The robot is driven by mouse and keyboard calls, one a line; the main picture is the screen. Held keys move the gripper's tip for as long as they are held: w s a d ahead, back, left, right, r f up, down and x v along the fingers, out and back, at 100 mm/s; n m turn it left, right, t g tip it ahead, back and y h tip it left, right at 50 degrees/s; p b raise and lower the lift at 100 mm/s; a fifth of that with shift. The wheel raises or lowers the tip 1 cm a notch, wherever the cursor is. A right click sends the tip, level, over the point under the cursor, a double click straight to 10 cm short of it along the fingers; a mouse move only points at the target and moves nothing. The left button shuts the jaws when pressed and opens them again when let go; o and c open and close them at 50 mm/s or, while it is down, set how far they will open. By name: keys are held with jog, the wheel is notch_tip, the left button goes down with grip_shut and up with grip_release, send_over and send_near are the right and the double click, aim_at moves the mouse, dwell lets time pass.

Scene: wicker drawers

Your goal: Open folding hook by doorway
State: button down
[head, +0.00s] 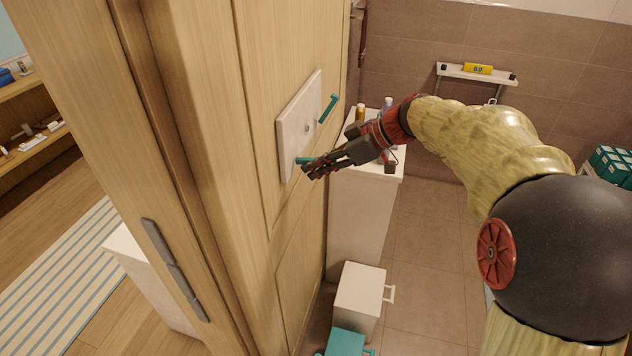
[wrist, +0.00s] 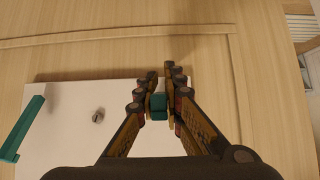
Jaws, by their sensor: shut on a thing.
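A white panel (head: 292,128) with a small round knob (head: 308,128) is mounted on a light wooden surface beside the doorway. Two teal folding hooks are on it. The upper teal hook (head: 329,108) sticks out at a slant, clear of my gripper; it also shows at the left in the wrist view (wrist: 22,128). The lower teal hook (head: 303,160) is at my gripper (head: 312,170). In the wrist view, its teal end (wrist: 158,106) sits between my fingertips, which are shut on it. My fingers hide part of this hook.
A white cabinet (head: 362,220) with bottles on top stands behind my gripper. A white box (head: 358,298) and a teal box (head: 345,342) are on the floor below. A wall shelf (head: 460,72) holds a yellow item.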

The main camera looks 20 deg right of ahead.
jog(key=shift+w+f+t+y+b, duration=0.1)
jog(key=shift+f+t+y+b, duration=0.6)
jog(key=shift+b, duration=1.95)
jog(key=shift+r+b, duration=0.15)
jog(key=shift+b, duration=0.35)
jog(key=shift+r, duration=0.15)
jog(key=c, duration=1.9)
grip_release()
jog(key=v, duration=1.2)
jog(key=shift+w+d, duration=0.15)
jog(key=shift+d, duration=0.05)
